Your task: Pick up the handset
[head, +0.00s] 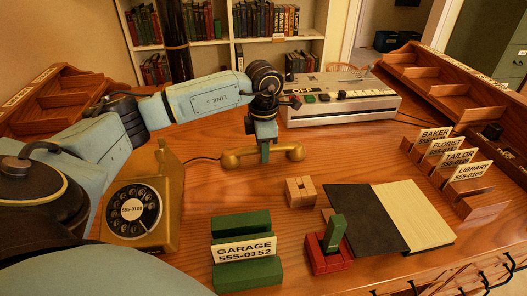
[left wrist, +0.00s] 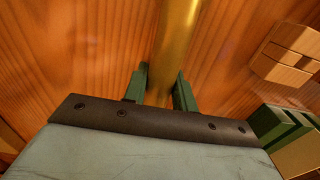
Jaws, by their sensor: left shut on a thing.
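The handset (head: 290,152) is a golden-brown bar with rounded ends, and it is in my left gripper (head: 264,152) in the head view. The gripper is shut on the middle of its grip. The handset appears to be held above the desk, clear of the telephone (head: 165,212), which stands at the left with a rotary dial. In the left wrist view the handset (left wrist: 180,35) runs up between the two green fingers (left wrist: 160,88). A dark cord runs left from the handset toward the telephone. My right gripper is not in view.
A green card holder (head: 247,277) with a GARAGE card stands at the front. A wooden block (head: 300,191), a red block holder (head: 328,258) and an open book (head: 415,215) lie to the right. An answering machine (head: 345,105) stands behind. Several name cards stand at far right.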

